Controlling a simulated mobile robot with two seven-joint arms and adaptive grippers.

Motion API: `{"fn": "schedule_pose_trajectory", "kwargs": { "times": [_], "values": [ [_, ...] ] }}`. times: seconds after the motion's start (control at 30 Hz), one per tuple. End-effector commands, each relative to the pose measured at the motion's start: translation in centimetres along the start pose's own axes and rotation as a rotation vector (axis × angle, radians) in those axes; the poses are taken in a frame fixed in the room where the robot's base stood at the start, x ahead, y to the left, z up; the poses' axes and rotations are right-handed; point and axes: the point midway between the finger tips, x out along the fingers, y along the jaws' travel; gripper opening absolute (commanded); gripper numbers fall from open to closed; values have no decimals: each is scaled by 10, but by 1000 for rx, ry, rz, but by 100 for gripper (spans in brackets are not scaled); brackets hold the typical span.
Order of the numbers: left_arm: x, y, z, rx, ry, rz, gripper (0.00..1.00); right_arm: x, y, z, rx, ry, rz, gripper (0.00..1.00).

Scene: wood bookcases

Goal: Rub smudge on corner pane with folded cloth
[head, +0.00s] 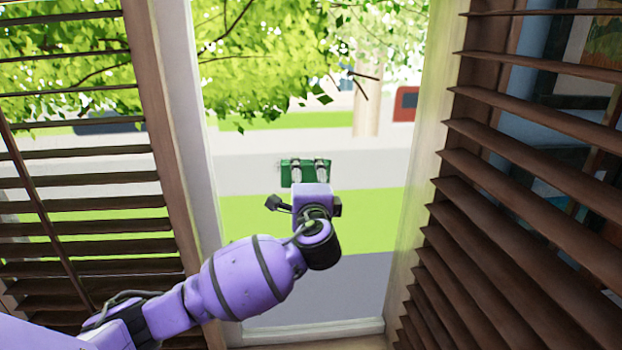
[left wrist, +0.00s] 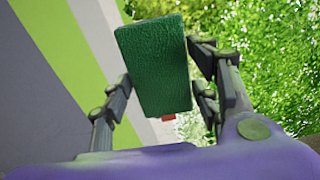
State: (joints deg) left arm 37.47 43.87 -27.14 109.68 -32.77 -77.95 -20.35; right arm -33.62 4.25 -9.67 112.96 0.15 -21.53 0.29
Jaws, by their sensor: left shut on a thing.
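My left gripper (head: 306,171) reaches in from the lower left in the head view and is shut on a green folded cloth (head: 304,182). In the left wrist view the cloth (left wrist: 153,62) shows as a thick green block between the fingers of the gripper (left wrist: 160,85). The cloth is in front of the middle of the clear window pane (head: 300,225). I cannot tell whether it touches the glass. A faint greyish patch shows at the cloth's left edge; I cannot tell whether it is the smudge. My right gripper is not in view.
Brown slatted shutters stand on the left (head: 85,190) and right (head: 520,190) of the pane. A pale frame (head: 205,160) and sill (head: 310,332) border the glass. Outside are a tree, grass and a road.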

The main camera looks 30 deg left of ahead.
Motion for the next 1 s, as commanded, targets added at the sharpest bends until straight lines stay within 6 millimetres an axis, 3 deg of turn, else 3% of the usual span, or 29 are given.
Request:
{"fn": "schedule_pose_trajectory", "kwargs": {
  "times": [0.47, 0.73, 1.0],
  "values": [
    [-1, -1, 37, -1, -6, -3, 35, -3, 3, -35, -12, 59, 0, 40],
    [-1, 4, 44, 2, -6, 1, 35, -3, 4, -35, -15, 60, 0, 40],
    [0, 5, 68, 2, -6, 1, 35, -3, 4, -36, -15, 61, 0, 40]
  ]
}}
